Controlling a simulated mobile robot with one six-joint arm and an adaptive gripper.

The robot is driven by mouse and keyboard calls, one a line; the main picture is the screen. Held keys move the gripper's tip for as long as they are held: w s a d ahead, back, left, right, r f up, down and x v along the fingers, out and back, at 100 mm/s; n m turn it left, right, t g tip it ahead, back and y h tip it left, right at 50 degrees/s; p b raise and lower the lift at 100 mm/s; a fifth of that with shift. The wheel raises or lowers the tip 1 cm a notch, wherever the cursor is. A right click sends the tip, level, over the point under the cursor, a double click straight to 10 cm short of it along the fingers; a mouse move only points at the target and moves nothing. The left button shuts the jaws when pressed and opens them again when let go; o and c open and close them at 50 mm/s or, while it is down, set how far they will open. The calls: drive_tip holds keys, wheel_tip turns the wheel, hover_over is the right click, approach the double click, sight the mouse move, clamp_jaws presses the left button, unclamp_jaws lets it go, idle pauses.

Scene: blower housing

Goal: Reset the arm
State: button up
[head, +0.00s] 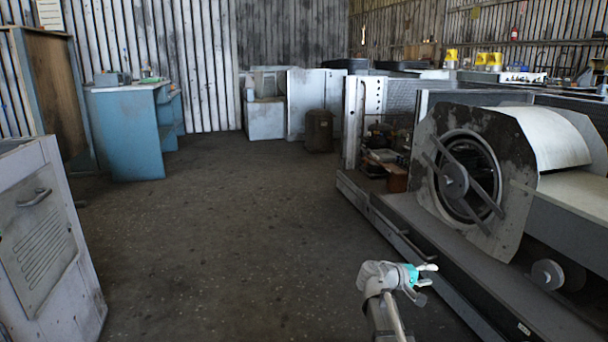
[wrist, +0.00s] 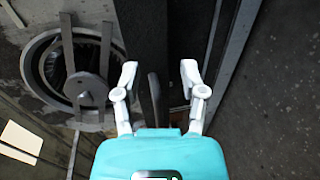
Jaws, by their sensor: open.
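My gripper (head: 428,274) is at the lower right of the head view, at the end of my arm, over the floor beside the long metal base of the blower housing. In the wrist view my gripper (wrist: 158,78) has its two white fingers spread apart with nothing between them. The blower housing (head: 500,130) stands at the right of the head view, a worn metal casing with a round opening and a bar across it. The round opening also shows at the upper left of the wrist view (wrist: 40,70). My gripper appears apart from the housing.
A light metal cabinet (head: 42,240) stands at the near left. A blue desk (head: 125,135) is at the back left. A dark drum (head: 319,131) stands near the back. The long metal base (head: 480,285) edges the right side. The middle floor (head: 230,230) is clear.

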drive_tip(key=s+a+r+m+g+y+p, duration=0.2)
drive_tip(key=s+a+r+y+p, duration=0.1)
drive_tip(key=s+a+y+p, duration=0.6)
drive_tip(key=s+a+r+m+g+y+p, duration=0.1)
drive_tip(key=s+a+r+g+y+p, duration=0.1)
drive_tip(key=s+a+y+p, duration=0.6)
wheel_tip(320, 180, up, 38)
drive_tip(key=s+a+h+p, duration=0.1)
drive_tip(key=p, duration=4)
drive_tip(key=shift+a+h, duration=0.15)
drive_tip(key=shift+h, duration=0.25)
drive_tip(key=shift+s, duration=0.1)
